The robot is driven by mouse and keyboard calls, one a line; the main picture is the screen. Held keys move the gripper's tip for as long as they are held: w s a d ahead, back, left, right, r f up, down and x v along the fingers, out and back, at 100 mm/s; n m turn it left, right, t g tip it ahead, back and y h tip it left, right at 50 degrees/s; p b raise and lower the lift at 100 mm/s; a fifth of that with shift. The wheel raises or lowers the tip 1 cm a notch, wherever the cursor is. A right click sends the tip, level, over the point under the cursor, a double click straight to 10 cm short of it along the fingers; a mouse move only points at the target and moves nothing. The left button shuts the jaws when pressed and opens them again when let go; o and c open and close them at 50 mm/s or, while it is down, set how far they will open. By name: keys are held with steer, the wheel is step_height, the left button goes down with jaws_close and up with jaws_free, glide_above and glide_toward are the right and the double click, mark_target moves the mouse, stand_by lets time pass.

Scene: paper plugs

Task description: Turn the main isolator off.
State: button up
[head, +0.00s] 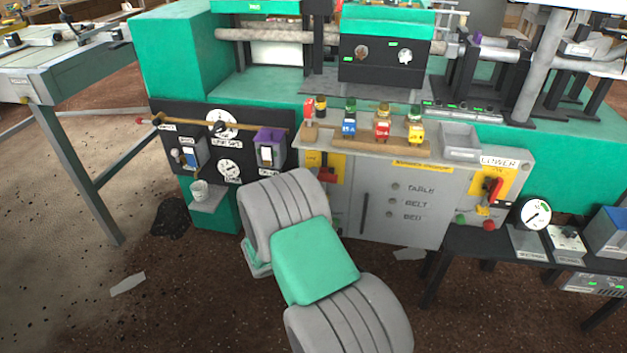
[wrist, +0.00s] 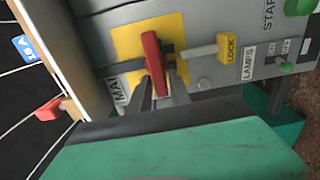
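The main isolator is a yellow plate (wrist: 127,42) with a red handle (wrist: 152,55), beside a label of which "MAI" shows in the wrist view. The handle lies across the panel, roughly along the label's text direction. My gripper (wrist: 163,84) has its two dark fingers on either side of the handle's near end; whether they touch it is unclear. In the head view the isolator's yellow plate (head: 314,158) and red handle (head: 327,174) show beyond my arm, which hides my gripper there.
A yellow LOCK tag (wrist: 229,48) is close beside the isolator. A green button (wrist: 299,6) and small lamp-test knobs are further along. A wooden shelf (head: 375,143) with several coloured plugs overhangs the panel. The LOWER isolator (head: 493,190) is at the right.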

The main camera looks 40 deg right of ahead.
steer(key=shift+o, duration=1.2)
steer(key=v, duration=0.7)
steer(key=shift+s+a, duration=0.25)
steer(key=shift+a, duration=0.05)
